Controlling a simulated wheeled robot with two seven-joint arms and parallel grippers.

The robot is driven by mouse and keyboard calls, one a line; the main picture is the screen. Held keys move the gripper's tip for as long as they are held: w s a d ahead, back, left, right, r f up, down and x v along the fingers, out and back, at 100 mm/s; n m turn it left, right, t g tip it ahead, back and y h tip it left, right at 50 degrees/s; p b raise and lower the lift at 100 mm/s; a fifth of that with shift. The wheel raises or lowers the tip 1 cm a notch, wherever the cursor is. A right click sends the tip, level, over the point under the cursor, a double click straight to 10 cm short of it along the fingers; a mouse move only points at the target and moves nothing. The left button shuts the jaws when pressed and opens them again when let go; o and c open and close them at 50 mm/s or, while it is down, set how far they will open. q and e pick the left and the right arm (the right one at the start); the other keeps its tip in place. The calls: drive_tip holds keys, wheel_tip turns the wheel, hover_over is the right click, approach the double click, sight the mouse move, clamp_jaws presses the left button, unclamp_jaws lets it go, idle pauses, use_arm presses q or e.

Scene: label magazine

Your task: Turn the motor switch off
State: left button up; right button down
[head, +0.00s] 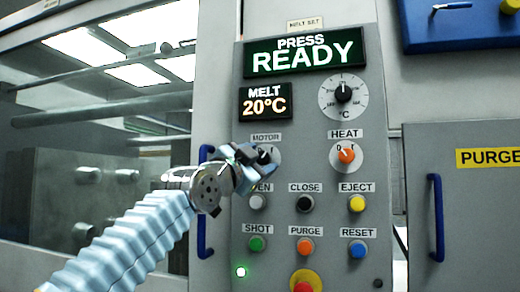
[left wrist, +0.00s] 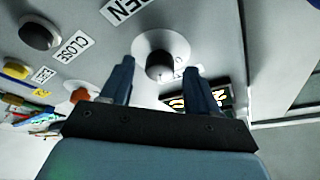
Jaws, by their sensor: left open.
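The motor switch is a dark round knob on a pale round plate, under the MOTOR label (head: 266,137). In the head view my left gripper (head: 258,157) is in front of it and hides most of it. In the left wrist view the motor switch (left wrist: 160,66) shows between the two fingertips of my left gripper (left wrist: 158,70), one finger on each side. The jaws are open. I cannot tell whether a finger touches the knob. My right gripper is in neither view.
The orange HEAT knob (head: 346,155) is to the right. Below are the OPEN (head: 257,202), CLOSE (head: 305,203) and EJECT (head: 356,203) buttons. The READY sign (head: 305,54) and MELT display (head: 265,102) are lit above. Blue handles (head: 436,218) stick out.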

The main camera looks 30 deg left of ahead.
use_arm(q)
drive_tip(key=shift+w+r, duration=0.1)
drive_tip(key=shift+w, duration=0.3)
drive_tip(key=shift+c, duration=0.4)
drive_tip(key=c, duration=1)
drive_tip(key=shift+o, duration=0.2)
